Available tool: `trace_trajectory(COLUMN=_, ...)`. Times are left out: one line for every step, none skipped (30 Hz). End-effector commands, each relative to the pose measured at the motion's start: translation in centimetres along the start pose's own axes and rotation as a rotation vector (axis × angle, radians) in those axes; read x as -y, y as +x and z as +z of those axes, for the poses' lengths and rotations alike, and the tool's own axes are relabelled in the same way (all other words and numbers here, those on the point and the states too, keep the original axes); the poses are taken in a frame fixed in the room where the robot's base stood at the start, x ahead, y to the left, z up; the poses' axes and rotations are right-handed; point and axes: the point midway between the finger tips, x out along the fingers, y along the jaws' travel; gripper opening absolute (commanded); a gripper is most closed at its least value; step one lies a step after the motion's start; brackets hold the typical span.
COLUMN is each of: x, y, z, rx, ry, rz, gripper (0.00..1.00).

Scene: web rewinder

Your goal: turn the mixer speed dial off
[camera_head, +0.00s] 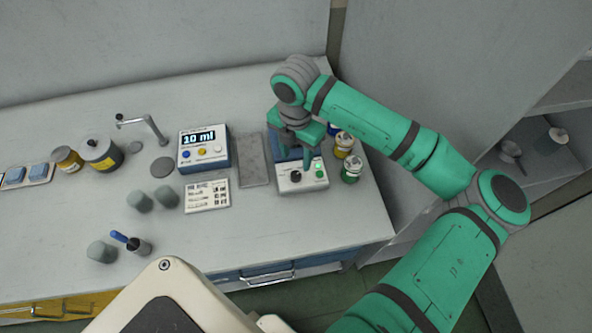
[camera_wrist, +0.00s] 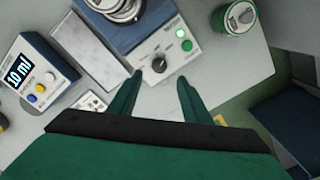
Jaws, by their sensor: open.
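The mixer (camera_head: 300,178) is a blue and white device near the right end of the bench, partly hidden by my gripper in the head view. Its dark round speed dial (camera_wrist: 159,63) sits on the white front panel, with a pale mark on it, and also shows in the head view (camera_head: 296,176). My gripper (camera_wrist: 158,78) is open and empty. Its two green fingers reach toward the front panel, and the dial appears beyond and between the tips. I cannot tell how close they are.
A dispenser reading 10 ml (camera_head: 203,148) stands left of the mixer, with a grey plate (camera_head: 253,160) between. A green-labelled jar (camera_head: 351,169) and other jars stand close at the mixer's right. A label card (camera_head: 207,196) lies in front of the dispenser. The bench's front right is clear.

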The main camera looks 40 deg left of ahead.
Motion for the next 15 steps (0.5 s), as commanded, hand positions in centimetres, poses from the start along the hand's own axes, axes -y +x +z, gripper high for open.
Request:
trace_trajectory(x=0.0, y=1.0, z=-0.1, rx=-0.004, ry=0.001, rz=0.001, gripper=0.44)
trace_trajectory(x=0.0, y=1.6, z=-0.1, rx=-0.004, ry=0.001, rz=0.001, gripper=0.44)
trace_trajectory(x=0.0, y=2.3, z=-0.1, rx=-0.005, ry=0.000, rz=0.001, gripper=0.44)
trace_trajectory(x=0.0, y=2.9, z=-0.1, rx=-0.005, ry=-0.001, rz=0.002, gripper=0.44)
trace_trajectory(x=0.0, y=3.4, z=-0.1, rx=-0.005, ry=0.000, rz=0.002, gripper=0.44)
trace_trajectory(x=0.0, y=4.1, z=-0.1, rx=-0.004, ry=0.000, rz=0.003, gripper=0.44)
trace_trajectory(x=0.0, y=4.6, z=-0.1, rx=-0.005, ry=0.000, rz=0.002, gripper=0.44)
trace_trajectory(x=0.0, y=5.0, z=-0.1, rx=-0.005, ry=0.000, rz=0.002, gripper=0.44)
trace_trajectory(x=0.0, y=5.6, z=-0.1, rx=-0.004, ry=0.000, rz=0.002, gripper=0.44)
trace_trajectory(x=0.0, y=6.0, z=-0.1, rx=-0.004, ry=0.000, rz=0.002, gripper=0.44)
trace_trajectory(x=0.0, y=6.4, z=-0.1, rx=-0.004, ry=0.000, rz=0.002, gripper=0.44)
trace_trajectory(x=-0.1, y=6.8, z=-0.1, rx=-0.004, ry=0.000, rz=0.002, gripper=0.44)
trace_trajectory(x=-0.1, y=7.1, z=-0.1, rx=-0.003, ry=-0.001, rz=0.002, gripper=0.44)
trace_trajectory(x=-0.1, y=7.3, z=-0.1, rx=-0.003, ry=-0.001, rz=0.003, gripper=0.44)
trace_trajectory(x=-0.1, y=7.6, z=-0.1, rx=-0.003, ry=-0.001, rz=0.003, gripper=0.44)
